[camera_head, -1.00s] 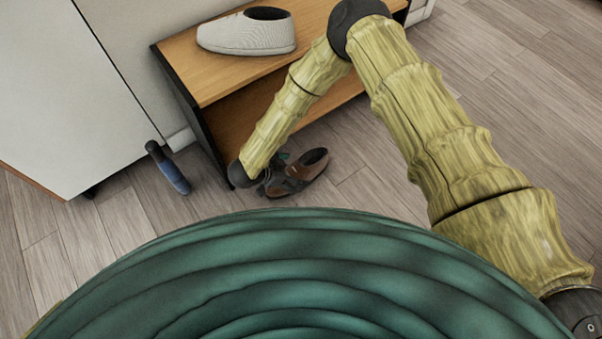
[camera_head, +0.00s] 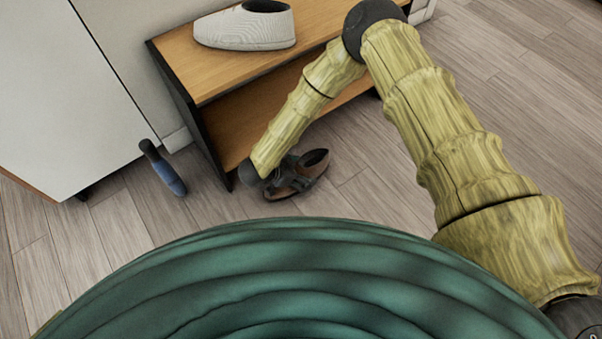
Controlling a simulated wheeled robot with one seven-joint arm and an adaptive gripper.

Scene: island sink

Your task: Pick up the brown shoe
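The brown shoe (camera_head: 315,163) is on the floor in front of the low wooden shelf, its dark opening facing up. Its toe end is toward the lower left, partly covered by my gripper. My gripper (camera_head: 283,181), dark and small in the head view, is at the end of my bark-textured arm, right over the shoe's toe and strap end. The fingers overlap the shoe, and I cannot tell whether they are open or closed on it. I cannot tell whether the shoe is clear of the floor.
A wooden shelf (camera_head: 185,55) with dark side panels stands behind the shoe, with a light grey shoe (camera_head: 245,30) on top. A blue and black object (camera_head: 163,167) is on the floor at the left, beside a white cabinet (camera_head: 65,100). Floor at the right is free.

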